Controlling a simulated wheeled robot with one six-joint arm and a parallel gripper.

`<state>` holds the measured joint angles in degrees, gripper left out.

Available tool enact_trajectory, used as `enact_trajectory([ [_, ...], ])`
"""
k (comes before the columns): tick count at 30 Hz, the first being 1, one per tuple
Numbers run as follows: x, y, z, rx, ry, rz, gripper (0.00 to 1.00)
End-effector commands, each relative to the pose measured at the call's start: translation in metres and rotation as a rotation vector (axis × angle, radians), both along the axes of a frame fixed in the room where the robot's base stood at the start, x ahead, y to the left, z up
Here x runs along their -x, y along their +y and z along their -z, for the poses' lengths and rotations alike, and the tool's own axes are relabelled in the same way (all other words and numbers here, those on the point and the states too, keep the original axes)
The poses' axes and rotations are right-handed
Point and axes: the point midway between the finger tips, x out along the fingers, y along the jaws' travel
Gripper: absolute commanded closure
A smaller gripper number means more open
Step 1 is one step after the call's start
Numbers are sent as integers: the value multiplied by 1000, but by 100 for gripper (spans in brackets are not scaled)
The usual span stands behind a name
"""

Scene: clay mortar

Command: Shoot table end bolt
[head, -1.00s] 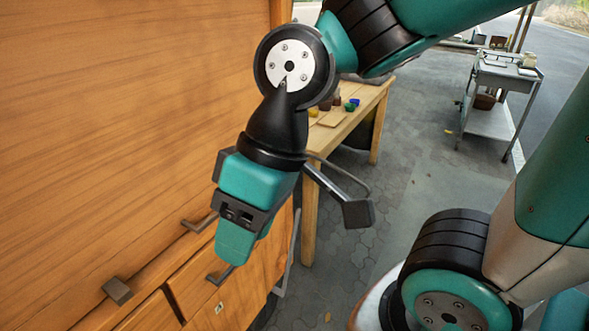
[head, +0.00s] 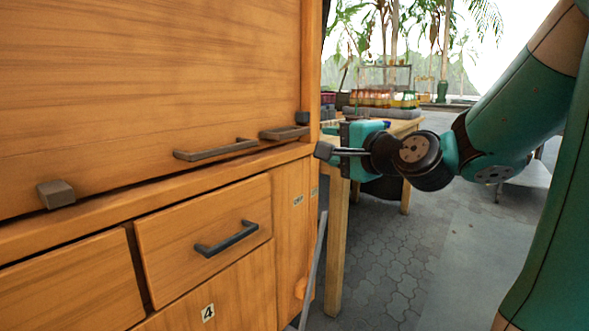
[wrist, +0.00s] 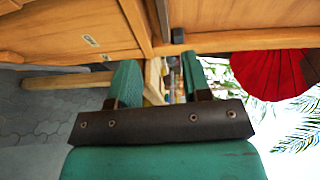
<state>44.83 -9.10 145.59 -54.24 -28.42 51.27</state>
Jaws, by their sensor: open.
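The wooden cabinet (head: 150,90) fills the left of the head view. A dark flat bar (head: 284,132), perhaps the bolt, lies along the right end of the upper panel's lower edge. A small dark block (head: 302,118) is just beyond it. In the wrist view a small dark block (wrist: 178,36) and a grey strip show near the cabinet's edge; I cannot tell which fittings these are. My gripper (head: 346,135) is right of the cabinet's corner, apart from the bar. In the wrist view my gripper's teal fingers (wrist: 159,72) are spread with nothing held between them.
A long handle (head: 215,150) and a square block (head: 55,194) are on the panel's lower edge. A drawer with a dark handle (head: 226,239) is below. A wooden table (head: 338,240) stands behind my gripper. A red cloth-like shape (wrist: 262,75) shows in the wrist view. Paving is open at right.

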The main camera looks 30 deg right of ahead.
Motion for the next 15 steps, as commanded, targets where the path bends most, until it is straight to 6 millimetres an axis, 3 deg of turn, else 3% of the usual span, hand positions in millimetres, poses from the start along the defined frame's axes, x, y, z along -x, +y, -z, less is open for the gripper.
enact_trajectory([
  [1, 2, -9, 9, -19, -20, 29, 56],
  [4, 2, -17, 7, -44, -43, 56, 56],
  [15, -27, -19, -2, -54, -40, 57, 56],
])
